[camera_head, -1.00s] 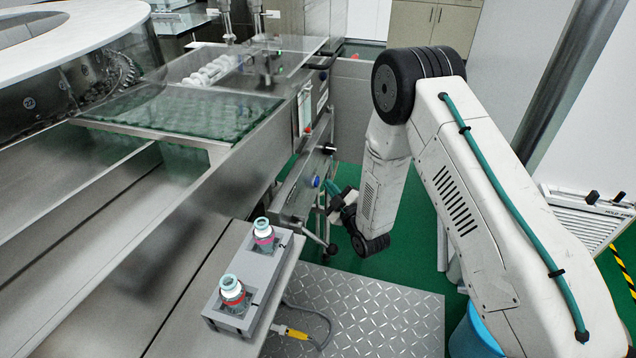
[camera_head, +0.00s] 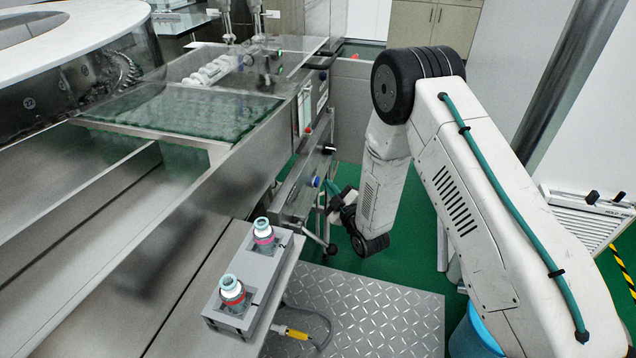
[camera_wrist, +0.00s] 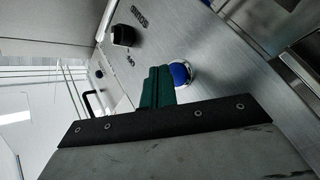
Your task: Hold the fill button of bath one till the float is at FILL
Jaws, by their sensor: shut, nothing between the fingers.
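A blue round button (camera_head: 316,181) in a pale ring sits on the steel front panel of the washer. It also shows in the wrist view (camera_wrist: 180,73), partly hidden by my fingers. My gripper (camera_head: 331,188) is shut and empty, its green fingertips (camera_wrist: 160,84) right beside the button in the picture. I cannot tell whether they touch it. A narrow upright gauge (camera_head: 304,108) with a small red mark near its foot is on the panel above. It is too small to read a float or a FILL line.
A black knob (camera_wrist: 123,35) with lettering sits on the same panel, beside the button. A grey holder (camera_head: 249,262) with two capped vials stands on the ledge in front.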

